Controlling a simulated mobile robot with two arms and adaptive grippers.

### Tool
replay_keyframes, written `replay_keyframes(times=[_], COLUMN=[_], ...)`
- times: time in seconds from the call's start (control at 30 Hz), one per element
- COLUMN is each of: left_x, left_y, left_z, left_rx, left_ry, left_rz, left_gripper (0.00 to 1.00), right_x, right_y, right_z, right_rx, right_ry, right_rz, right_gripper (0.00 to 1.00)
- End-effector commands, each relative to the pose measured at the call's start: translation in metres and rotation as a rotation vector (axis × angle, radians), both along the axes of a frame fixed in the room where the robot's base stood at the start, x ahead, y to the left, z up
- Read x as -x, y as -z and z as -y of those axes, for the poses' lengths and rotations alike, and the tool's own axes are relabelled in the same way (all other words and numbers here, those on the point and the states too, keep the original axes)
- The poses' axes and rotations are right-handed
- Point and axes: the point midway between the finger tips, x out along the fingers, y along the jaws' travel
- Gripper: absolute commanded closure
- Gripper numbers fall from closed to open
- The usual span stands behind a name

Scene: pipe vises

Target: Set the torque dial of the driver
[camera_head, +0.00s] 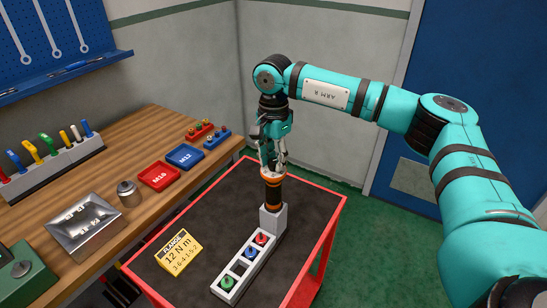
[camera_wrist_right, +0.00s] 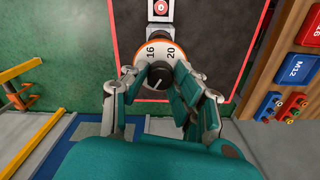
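The torque driver (camera_head: 272,192), black with orange bands, stands upright in a grey block on the dark cart top. In the right wrist view its white dial ring (camera_wrist_right: 169,52) has an orange rim and reads 16 and 20. A black knob (camera_wrist_right: 160,78) with a white pointer line sits in the ring's middle. My right gripper (camera_head: 271,163) points down over the driver's top. Its fingers (camera_wrist_right: 160,72) are drawn in on both sides of the knob and appear to touch it. My left gripper is not in view.
A yellow card (camera_head: 179,254) reads 12 N m and 3-6-4-1-5-2. A white rack (camera_head: 238,270) holds red, blue and green round pieces. The wooden bench (camera_head: 150,130) at left carries red M16 (camera_head: 159,176) and blue M12 (camera_head: 185,156) trays. The cart's right side is clear.

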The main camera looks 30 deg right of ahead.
Motion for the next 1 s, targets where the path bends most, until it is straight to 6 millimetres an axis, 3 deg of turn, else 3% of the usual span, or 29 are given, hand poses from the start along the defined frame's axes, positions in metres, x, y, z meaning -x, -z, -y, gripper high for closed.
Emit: replay_keyframes(times=[0.1,0.47,1.0], left_x=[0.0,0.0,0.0], left_y=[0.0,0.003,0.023], left_z=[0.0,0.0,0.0], left_rx=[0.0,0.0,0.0], left_ry=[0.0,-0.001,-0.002], left_rz=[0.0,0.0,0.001], left_gripper=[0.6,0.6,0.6], right_x=[0.0,0.0,-0.001], right_y=[0.0,0.001,0.001], right_z=[0.0,0.0,0.0], right_rx=[0.0,0.0,-0.001], right_ry=[0.0,0.046,0.47], right_rz=[0.001,0.001,0.002], right_gripper=[1.0,1.0,1.0])
